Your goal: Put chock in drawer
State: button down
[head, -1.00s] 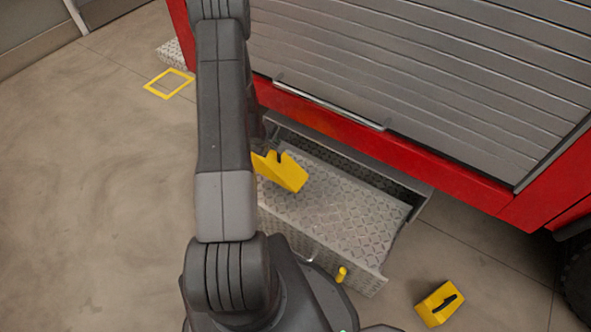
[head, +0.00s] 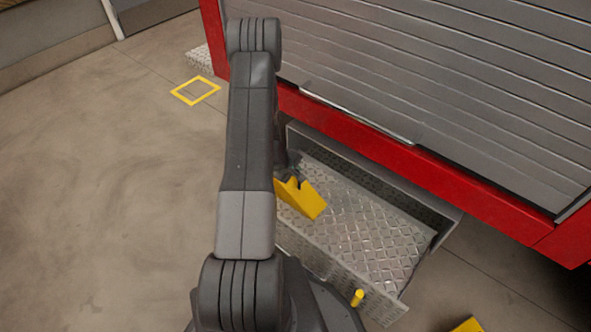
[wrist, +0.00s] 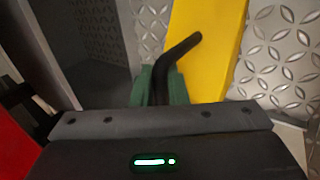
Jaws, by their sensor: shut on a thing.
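A yellow chock (head: 304,200) is at the left end of the open drawer (head: 375,240), partly hidden behind my arm in the head view. In the wrist view the chock (wrist: 207,45) is a yellow slab with a bent black handle (wrist: 180,52). My gripper (wrist: 160,85) has green fingers shut on that handle. The drawer's diamond-plate floor shows beside the chock. I cannot tell whether the chock touches the floor or is held just above it.
A second yellow chock (head: 468,325) lies on the floor at the bottom right, cut off by the frame. The drawer has a yellow knob (head: 357,297) on its front. A red vehicle body with a grey shutter (head: 440,80) rises behind. A yellow square (head: 195,90) marks the floor.

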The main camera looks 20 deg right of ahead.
jog(key=c, duration=1.4)
grip_release()
jog(key=shift+c, duration=0.2)
jog(key=shift+a+r, duration=0.1)
jog(key=shift+r, duration=0.2)
jog(key=p+v, duration=0.5)
jog(key=v, duration=0.6)
jog(key=shift+s+a+r, duration=0.15)
